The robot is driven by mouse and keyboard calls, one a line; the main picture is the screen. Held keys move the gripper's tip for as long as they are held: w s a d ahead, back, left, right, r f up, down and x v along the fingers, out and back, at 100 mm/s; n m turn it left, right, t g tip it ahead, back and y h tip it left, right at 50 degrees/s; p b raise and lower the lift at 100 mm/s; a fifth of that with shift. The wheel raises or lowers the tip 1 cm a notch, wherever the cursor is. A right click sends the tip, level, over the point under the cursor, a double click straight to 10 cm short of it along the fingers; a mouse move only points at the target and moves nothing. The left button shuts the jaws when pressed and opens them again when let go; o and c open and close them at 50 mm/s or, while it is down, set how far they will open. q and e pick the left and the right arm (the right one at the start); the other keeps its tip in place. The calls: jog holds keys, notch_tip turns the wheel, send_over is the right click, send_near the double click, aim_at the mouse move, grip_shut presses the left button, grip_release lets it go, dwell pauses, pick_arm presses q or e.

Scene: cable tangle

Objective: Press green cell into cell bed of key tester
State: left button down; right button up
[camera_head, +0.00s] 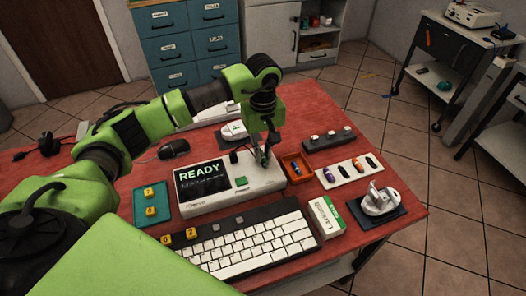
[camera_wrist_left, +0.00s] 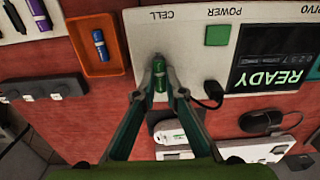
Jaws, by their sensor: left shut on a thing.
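The key tester (camera_head: 230,196) is a white box with a dark screen reading READY and a green button. It also shows in the wrist view (camera_wrist_left: 198,62). My left gripper (camera_head: 264,158) points down over the back right part of the tester. In the wrist view my left gripper (camera_wrist_left: 160,88) is shut on the green cell (camera_wrist_left: 160,71), its fingers on either side. The cell is over the end of the tester marked CELL. The cell bed is hidden beneath it, and I cannot tell whether the cell touches the bed. My right gripper is out of view.
An orange tray (camera_head: 285,162) with a blue cell (camera_head: 297,169) stands right of the tester. A white strip (camera_head: 342,176) holds several cells. A keyboard (camera_head: 250,243) lies in front, and a teal mat (camera_head: 151,216) with yellow keycaps lies left. A mouse (camera_head: 173,149) is behind.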

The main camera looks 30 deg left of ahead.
pick_arm(q)
jog(key=shift+f+b, duration=0.45)
jog(key=shift+b, duration=0.05)
dwell(0.8)
jog(key=c, duration=2.4)
grip_release()
jog(key=shift+r, duration=0.1)
jog(key=shift+r+p, duration=0.85)
jog(key=shift+r, duration=0.85)
